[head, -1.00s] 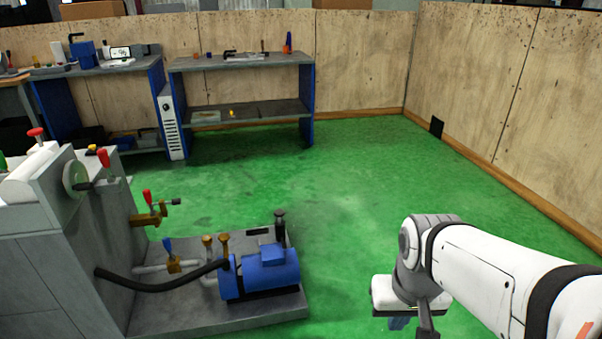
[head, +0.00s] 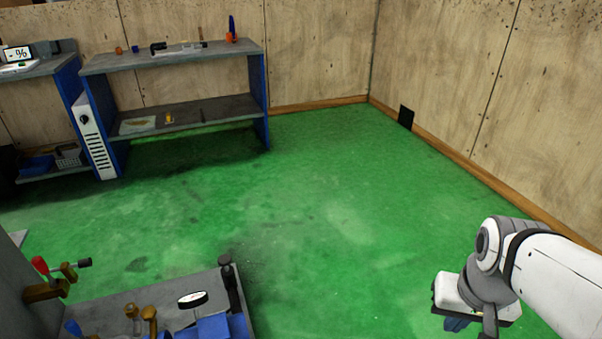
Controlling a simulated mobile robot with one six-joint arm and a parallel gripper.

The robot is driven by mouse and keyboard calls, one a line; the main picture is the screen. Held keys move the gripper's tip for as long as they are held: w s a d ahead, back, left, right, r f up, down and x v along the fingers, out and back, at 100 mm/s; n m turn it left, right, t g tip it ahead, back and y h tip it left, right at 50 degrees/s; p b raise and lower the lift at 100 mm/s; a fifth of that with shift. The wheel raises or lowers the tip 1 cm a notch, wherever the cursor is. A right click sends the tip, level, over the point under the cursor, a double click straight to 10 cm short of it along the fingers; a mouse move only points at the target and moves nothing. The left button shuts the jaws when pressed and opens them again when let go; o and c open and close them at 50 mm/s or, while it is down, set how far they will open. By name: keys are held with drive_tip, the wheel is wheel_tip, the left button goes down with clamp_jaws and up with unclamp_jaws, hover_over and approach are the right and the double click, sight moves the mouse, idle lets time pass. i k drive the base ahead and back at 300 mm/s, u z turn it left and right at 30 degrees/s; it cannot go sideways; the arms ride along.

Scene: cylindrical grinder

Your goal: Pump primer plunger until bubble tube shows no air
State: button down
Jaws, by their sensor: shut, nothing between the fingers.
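A black knobbed post (head: 230,285), which looks like the primer plunger, stands upright at the back right corner of the grey machine base. The blue pump (head: 214,327) beside it is cut off by the bottom edge. I cannot make out the bubble tube or any air in it. My gripper (head: 456,323) hangs below my white wrist at the lower right, shut and empty. It is well to the right of the post, over the green floor, touching nothing. The fingertips are small and partly hidden.
A round white-faced gauge (head: 193,299), brass fittings (head: 140,318) and a red-handled valve (head: 48,275) stand left of the post. A workbench (head: 170,58) is against the back wall. Green floor (head: 330,230) is clear right of the base.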

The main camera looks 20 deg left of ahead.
sight(224, 260)
drive_tip(key=u, duration=0.35)
drive_tip(key=i, duration=1.1)
drive_tip(key=u, duration=0.75)
drive_tip(key=k, duration=0.85)
drive_tip(key=u, duration=0.15)
drive_tip(key=i, duration=0.9)
drive_tip(key=z, duration=0.1)
